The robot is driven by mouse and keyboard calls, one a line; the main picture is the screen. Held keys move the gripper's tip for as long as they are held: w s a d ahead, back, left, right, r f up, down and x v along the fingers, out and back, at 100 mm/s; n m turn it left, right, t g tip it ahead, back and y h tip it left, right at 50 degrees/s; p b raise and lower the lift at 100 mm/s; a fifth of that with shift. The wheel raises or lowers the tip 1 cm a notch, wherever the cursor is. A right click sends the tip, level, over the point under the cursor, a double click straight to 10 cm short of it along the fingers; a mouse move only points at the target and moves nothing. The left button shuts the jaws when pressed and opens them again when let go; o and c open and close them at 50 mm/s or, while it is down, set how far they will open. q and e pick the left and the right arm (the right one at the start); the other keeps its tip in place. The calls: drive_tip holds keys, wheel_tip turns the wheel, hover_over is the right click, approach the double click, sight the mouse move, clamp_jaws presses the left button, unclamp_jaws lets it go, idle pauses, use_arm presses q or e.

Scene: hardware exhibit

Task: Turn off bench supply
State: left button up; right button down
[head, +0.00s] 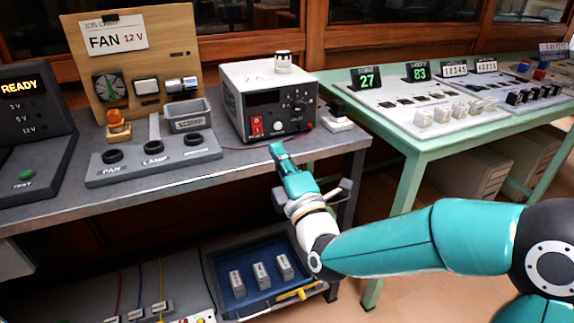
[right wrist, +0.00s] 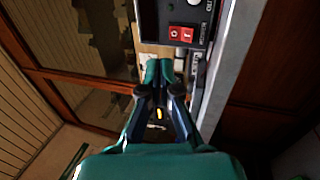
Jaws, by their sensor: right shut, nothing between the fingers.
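The bench supply (head: 236,92) is a white box with a black front panel, standing on the grey bench. Its red rocker switch (head: 257,126) is at the lower left of the panel. The switch also shows in the right wrist view (right wrist: 181,33), beyond the fingertips and slightly right. My teal right gripper (head: 276,147) is shut and empty, just in front of and below the supply's panel. Its fingertips lie together in the right wrist view (right wrist: 160,68). They look apart from the switch. The switch's position is too small to tell. My left gripper is not in view.
Left of the supply are a wooden FAN 12 V board (head: 147,60), a grey bin (head: 188,115) and a grey panel with dark rings (head: 152,167). A black-and-white plug-like piece (head: 337,121) sits right of it. A green table (head: 440,147) stands at right.

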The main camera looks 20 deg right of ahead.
drive_tip(key=v, duration=0.3)
drive_tip(key=shift+s+r, duration=0.25)
drive_tip(key=shift+r, duration=0.05)
